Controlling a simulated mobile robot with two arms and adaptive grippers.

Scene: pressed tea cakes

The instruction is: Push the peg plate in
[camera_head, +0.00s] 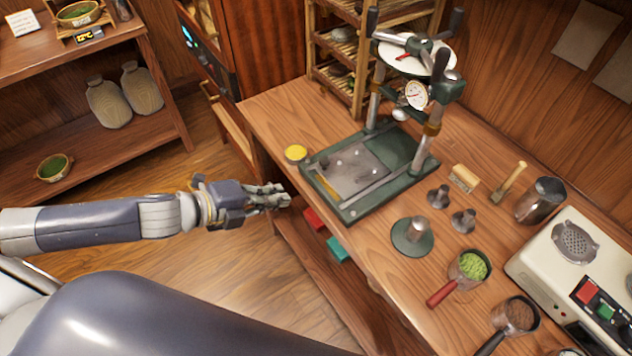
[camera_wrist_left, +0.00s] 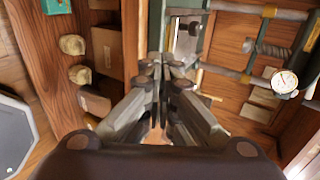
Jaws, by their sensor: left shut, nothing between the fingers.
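The peg plate (camera_head: 362,163), a grey plate with several small pegs, lies on the green base (camera_head: 352,214) of the press on the bench. A yellow strip shows at its left end. The plate shows partly in the left wrist view (camera_wrist_left: 188,42), beyond the fingers. My left gripper (camera_head: 286,197) is shut and empty, just off the bench's left edge and left of the press base, apart from the plate. Its fingers also show in the left wrist view (camera_wrist_left: 165,68), pointing toward the base. Whether the fingertips touch the base cannot be told. My right gripper is not in view.
The press posts and gauge (camera_head: 415,94) rise over the plate's far end. A yellow round tin (camera_head: 296,153) stands beside the base near the bench edge. Right of the base are a green-based tamper (camera_head: 412,238) and a green-filled pan (camera_head: 470,268). Red and teal boxes sit below.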

